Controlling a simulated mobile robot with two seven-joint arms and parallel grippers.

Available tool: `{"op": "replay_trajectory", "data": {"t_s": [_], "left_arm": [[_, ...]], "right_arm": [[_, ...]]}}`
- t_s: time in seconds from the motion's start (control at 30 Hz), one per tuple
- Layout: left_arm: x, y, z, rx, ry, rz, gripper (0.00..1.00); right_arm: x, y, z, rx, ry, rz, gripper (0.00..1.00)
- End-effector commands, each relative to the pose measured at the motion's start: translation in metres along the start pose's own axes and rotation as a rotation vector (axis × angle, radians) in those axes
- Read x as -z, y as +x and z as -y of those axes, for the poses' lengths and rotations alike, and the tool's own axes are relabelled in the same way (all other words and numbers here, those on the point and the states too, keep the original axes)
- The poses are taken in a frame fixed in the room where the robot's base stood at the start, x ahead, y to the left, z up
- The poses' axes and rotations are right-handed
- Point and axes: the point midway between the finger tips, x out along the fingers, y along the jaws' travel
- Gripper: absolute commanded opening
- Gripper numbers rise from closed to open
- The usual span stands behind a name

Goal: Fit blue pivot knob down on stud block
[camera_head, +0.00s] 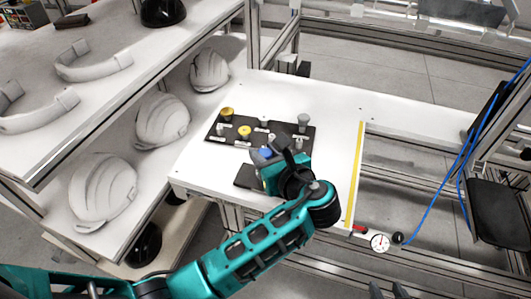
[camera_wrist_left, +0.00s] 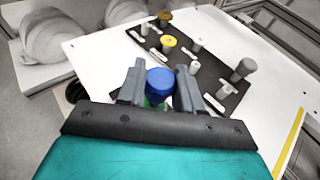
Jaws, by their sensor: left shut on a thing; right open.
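My left gripper (camera_head: 268,163) is shut on the blue pivot knob (camera_head: 264,153), over the front part of the white table. In the left wrist view, the knob (camera_wrist_left: 160,79) stands between the two grey fingers (camera_wrist_left: 160,72), its round blue top facing the camera. A green part (camera_wrist_left: 154,104) shows just below it; I cannot tell whether they touch. A dark flat block (camera_head: 247,177) lies beside the gripper, partly hidden by it. I cannot tell whether this is the stud block. The tips of my right gripper (camera_head: 388,291) show at the bottom edge, apart and empty.
A black labelled board (camera_head: 285,128) with yellow knobs (camera_head: 245,132) and several grey pegs (camera_head: 303,122) lies behind the left gripper. A yellow strip (camera_head: 355,175) runs along the table's right side. White helmet shells (camera_head: 162,120) sit on the left shelf. A dial gauge (camera_head: 380,242) is at the front.

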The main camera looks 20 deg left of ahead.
Motion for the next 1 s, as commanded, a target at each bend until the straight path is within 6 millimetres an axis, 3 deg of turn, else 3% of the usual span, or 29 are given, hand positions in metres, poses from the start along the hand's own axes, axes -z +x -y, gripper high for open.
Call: {"op": "replay_trajectory", "data": {"t_s": [1.0], "left_arm": [[0.025, 0.008, 0.000, 0.000, 0.001, 0.000, 0.06]], "right_arm": [[-0.008, 0.006, 0.000, 0.000, 0.000, -0.001, 0.43]]}}
